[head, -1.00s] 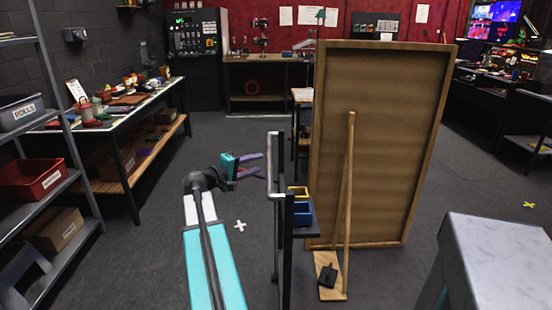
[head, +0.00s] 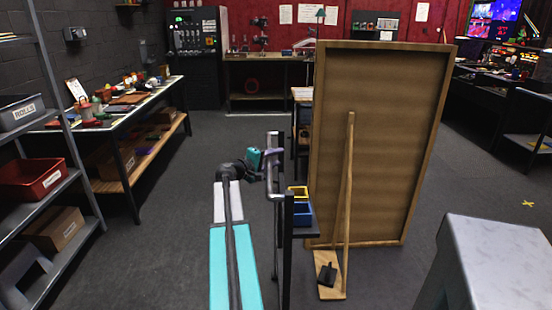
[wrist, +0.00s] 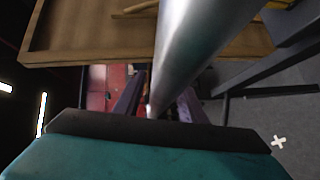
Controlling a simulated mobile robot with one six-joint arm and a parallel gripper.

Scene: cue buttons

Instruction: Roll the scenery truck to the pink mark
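The scenery truck carries a tall brown flat (head: 385,150) in a wooden frame with a slanted brace (head: 347,200). A grey metal handle (head: 274,170) stands upright at its left, beside a dark post (head: 288,250). My gripper (head: 270,172) is at the upper part of this handle, partly hidden by it. In the wrist view, the two purple fingers (wrist: 160,103) are spread, with the silver bar (wrist: 205,45) between them. There seem to be gaps on both sides of the bar. I see no pink mark.
A yellow cross (head: 528,204) lies on the floor at right. A white cross (wrist: 278,142) shows in the wrist view. Blue and yellow bins (head: 300,210) sit by the post. A shelf (head: 70,190) and workbench (head: 130,145) line the left. A pale-topped block (head: 500,260) stands front right.

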